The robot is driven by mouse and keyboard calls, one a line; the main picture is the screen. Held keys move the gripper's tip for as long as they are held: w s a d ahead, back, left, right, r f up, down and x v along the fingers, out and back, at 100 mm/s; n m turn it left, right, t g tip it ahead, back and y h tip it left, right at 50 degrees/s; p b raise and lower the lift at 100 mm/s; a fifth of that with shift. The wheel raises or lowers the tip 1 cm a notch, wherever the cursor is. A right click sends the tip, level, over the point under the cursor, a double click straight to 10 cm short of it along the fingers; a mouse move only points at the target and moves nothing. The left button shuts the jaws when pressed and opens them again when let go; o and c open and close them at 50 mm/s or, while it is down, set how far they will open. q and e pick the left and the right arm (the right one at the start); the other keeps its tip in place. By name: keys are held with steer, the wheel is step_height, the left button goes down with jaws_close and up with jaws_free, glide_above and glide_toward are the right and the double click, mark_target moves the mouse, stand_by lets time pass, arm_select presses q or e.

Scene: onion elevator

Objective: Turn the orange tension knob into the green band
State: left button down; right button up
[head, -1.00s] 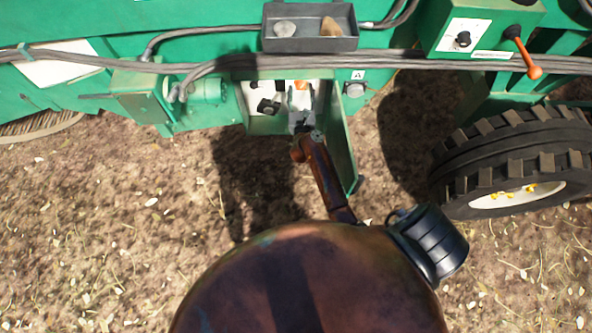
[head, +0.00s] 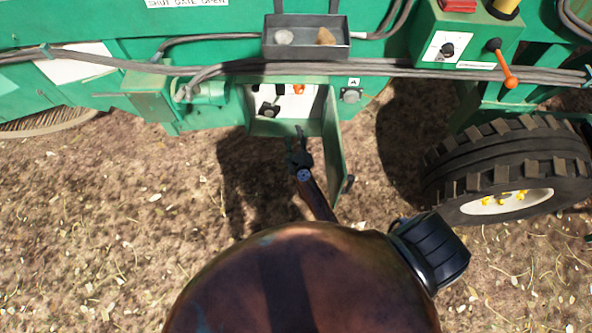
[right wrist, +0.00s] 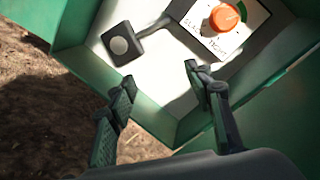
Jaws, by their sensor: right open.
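The orange tension knob (right wrist: 224,18) sits on a white label plate inside an open green box, at the top of the right wrist view. The green band (right wrist: 241,11) is an arc on the plate just beside the knob, at its right. In the head view the knob (head: 299,89) is partly hidden by the box's upper edge and the cables. My right gripper (right wrist: 160,76) is open and empty, its fingers apart from the knob. In the head view my right gripper (head: 298,135) is just in front of the box opening. My left gripper is not in view.
A black square-headed lever (right wrist: 121,42) stands beside the knob plate. The box's green door (head: 337,150) hangs open close to the right of my gripper. Cables (head: 290,68) and a grey tray (head: 306,52) are above. A tire (head: 510,165) is at right.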

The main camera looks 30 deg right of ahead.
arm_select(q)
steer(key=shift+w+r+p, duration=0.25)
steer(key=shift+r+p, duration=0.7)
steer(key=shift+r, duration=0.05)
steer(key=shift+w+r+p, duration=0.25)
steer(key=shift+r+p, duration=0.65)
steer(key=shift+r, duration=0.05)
arm_select(e)
steer(key=s+a+f+n+g+y, duration=0.2)
steer(key=s+a+f+n+y, duration=0.2)
steer(key=s+f+n, duration=0.5)
steer(key=shift+s+a+f+n, duration=0.3)
steer(key=shift+f+n, duration=0.6)
steer(key=shift+f, duration=0.2)
steer(key=shift+w, duration=0.1)
